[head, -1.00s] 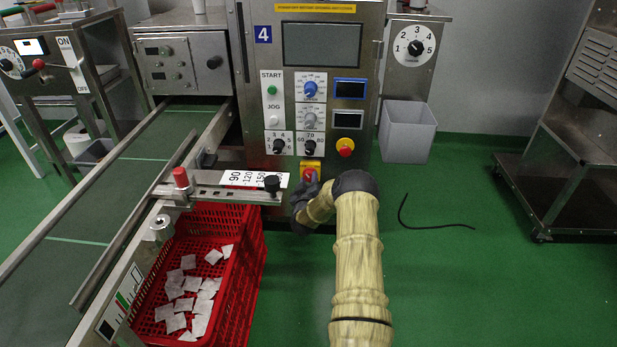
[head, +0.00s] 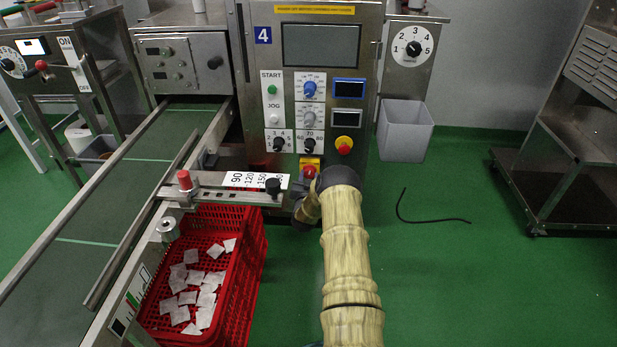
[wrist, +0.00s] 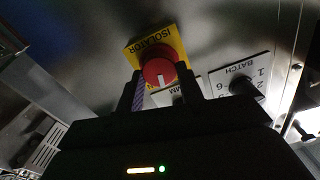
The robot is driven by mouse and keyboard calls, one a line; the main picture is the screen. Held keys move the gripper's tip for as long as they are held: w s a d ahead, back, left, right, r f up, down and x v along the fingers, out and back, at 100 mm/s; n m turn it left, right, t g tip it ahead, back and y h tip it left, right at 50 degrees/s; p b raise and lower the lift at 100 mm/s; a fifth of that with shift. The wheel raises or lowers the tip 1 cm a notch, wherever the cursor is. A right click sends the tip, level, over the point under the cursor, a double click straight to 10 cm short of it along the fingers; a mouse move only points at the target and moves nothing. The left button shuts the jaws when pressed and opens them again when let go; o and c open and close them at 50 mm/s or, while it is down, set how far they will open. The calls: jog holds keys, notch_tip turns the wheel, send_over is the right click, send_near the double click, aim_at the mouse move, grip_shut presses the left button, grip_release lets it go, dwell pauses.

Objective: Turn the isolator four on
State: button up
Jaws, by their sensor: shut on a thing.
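The isolator is a red round knob (wrist: 158,72) with a pale mark, on a yellow plate (wrist: 170,38) labelled ISOLATOR. It also shows in the head view as a red knob (head: 309,171) low on the front of the machine panel marked 4 (head: 263,35). My gripper (wrist: 163,82) has its two dark fingers on either side of the knob and is shut on it. In the head view my arm hides most of the gripper and the fingertips. The exact angle of the knob is hard to read.
A BATCH dial (wrist: 243,85) sits close to the right finger. A grey bin (head: 406,127) hangs at right. The green floor at right is mostly clear.

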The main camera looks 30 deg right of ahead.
jog(key=m, duration=0.6)
jog(key=shift+f+m+p, duration=0.15)
jog(key=shift+m+p, duration=0.15)
dwell(0.3)
jog(key=o, duration=1)
jog(key=shift+s, duration=0.15)
jog(key=p+v, duration=0.6)
jog(key=v, duration=1.1)
jog(key=shift+a, duration=0.1)
jog(key=shift+s, duration=0.1)
